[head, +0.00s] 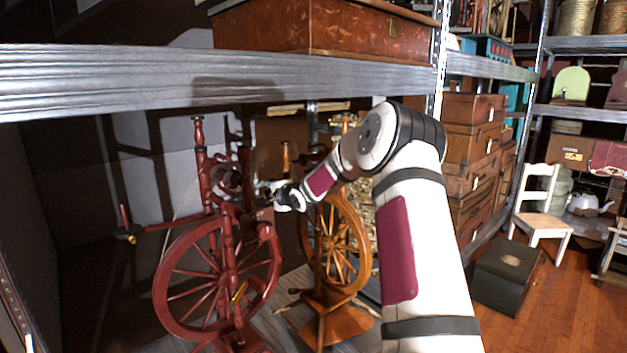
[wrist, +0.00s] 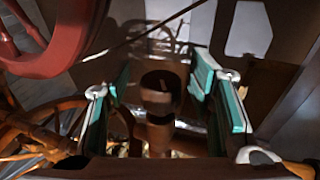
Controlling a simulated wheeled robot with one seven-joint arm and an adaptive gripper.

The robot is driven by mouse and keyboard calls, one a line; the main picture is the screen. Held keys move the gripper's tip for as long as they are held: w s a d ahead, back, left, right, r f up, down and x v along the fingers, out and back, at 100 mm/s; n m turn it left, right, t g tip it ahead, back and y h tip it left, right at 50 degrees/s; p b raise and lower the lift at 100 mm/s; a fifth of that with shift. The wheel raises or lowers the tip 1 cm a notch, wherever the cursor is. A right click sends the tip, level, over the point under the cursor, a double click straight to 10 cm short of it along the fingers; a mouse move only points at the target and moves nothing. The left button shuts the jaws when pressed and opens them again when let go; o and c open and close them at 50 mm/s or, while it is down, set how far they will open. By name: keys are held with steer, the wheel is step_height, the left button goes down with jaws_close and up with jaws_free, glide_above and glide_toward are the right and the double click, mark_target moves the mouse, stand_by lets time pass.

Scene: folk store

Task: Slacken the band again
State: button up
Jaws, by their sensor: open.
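A dark red spinning wheel (head: 222,270) stands at the left under the shelf in the head view. A thin pale line, perhaps its band (head: 177,210), runs down beside the wheel's upper left. My gripper (head: 268,192) is at the upper right of the red wheel, near its upright parts. In the wrist view my gripper (wrist: 163,103) is open, its teal pads apart. A brown turned wooden knob or post (wrist: 158,95) shows between the pads, with a gap on both sides. A red curved rim (wrist: 65,45) and a thin dark line cross the top left there.
An orange-brown spinning wheel (head: 340,250) stands close behind and right of the red one. A metal shelf board (head: 220,75) runs above my arm and bears a brown case (head: 310,28). A dark box (head: 507,275) and a white chair (head: 541,212) stand on the open floor at right.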

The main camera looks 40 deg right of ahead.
steer(key=shift+f+t+b, duration=0.1)
steer(key=shift+t+b, duration=1.4)
steer(key=shift+b, duration=4.55)
